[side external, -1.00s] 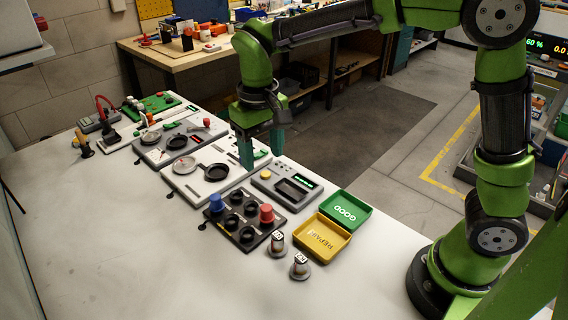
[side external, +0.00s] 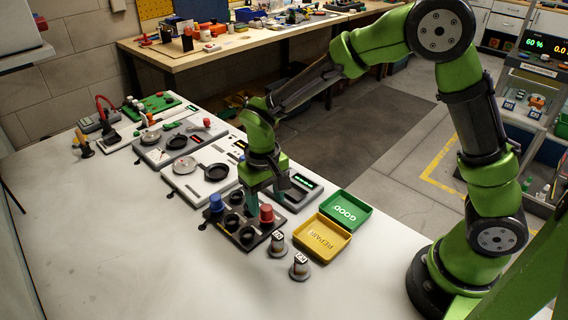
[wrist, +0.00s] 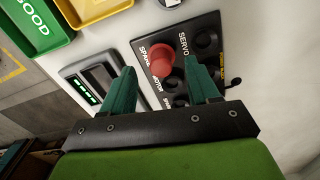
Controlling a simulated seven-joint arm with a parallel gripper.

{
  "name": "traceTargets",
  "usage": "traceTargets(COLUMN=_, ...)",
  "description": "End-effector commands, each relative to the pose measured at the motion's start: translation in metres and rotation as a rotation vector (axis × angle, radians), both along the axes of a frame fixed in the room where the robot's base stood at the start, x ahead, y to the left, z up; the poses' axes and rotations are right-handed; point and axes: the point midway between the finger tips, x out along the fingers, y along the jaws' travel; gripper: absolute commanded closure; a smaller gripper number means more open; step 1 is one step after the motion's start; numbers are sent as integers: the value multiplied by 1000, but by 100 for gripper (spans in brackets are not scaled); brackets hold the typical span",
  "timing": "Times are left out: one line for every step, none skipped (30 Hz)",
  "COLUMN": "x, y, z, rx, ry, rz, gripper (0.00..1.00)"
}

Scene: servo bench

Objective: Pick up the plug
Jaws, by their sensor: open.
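A red plug (side external: 266,213) with a round top stands upright in a socket of the black socket board (side external: 247,243). A blue plug (side external: 216,203) stands at the board's far left corner. My gripper (side external: 264,199) is open above the board, with its green fingers pointing down near the red plug. In the wrist view, the red plug (wrist: 161,61) shows between and just beyond the open fingertips (wrist: 160,70), which look apart from it. The label SPARE is beside the red plug, and SERVO is beside an empty socket. The blue plug is not visible in the wrist view.
A grey meter (side external: 300,188) with a green display is just behind the board. A green GOOD tray (side external: 346,209) and a yellow REPAIR tray (side external: 321,237) are to the right. Two small capped parts (side external: 277,243) (side external: 300,266) stand in front. The table's left front is clear.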

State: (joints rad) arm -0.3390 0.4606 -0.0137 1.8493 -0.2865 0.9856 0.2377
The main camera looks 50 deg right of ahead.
Motion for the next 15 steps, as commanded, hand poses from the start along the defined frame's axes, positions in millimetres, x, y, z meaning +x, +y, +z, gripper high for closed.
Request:
traceTargets(x=0, y=0, z=-10, rx=-1, ry=4, rz=1, gripper=40)
traceTargets(x=1, y=0, z=-14, rx=-1, ry=4, rz=0, gripper=40)
traceTargets(x=1, y=0, z=-19, rx=0, ry=4, rz=-1, gripper=40)
traceTargets(x=0, y=0, z=-23, rx=0, ry=4, rz=-1, gripper=40)
traceTargets(x=1, y=0, z=-26, rx=-1, ry=3, rz=-1, gripper=40)
traceTargets(x=1, y=0, z=-28, rx=0, ry=2, rz=0, gripper=40)
traceTargets(x=1, y=0, z=-30, rx=0, ry=2, rz=0, gripper=40)
traceTargets(x=1, y=0, z=-31, rx=0, ry=2, rz=0, gripper=40)
traceTargets(x=1, y=0, z=-32, rx=0, ry=1, rz=0, gripper=40)
traceTargets(x=1, y=0, z=-32, rx=0, ry=1, rz=0, gripper=40)
traceTargets(x=1, y=0, z=-32, rx=1, ry=1, rz=0, gripper=40)
traceTargets(x=1, y=0, z=-31, rx=1, ry=1, rz=0, gripper=40)
traceTargets(x=1, y=0, z=-31, rx=1, ry=1, rz=0, gripper=40)
traceTargets(x=1, y=0, z=-31, rx=1, ry=1, rz=0, gripper=40)
traceTargets(x=1, y=0, z=-31, rx=1, ry=1, rz=0, gripper=44)
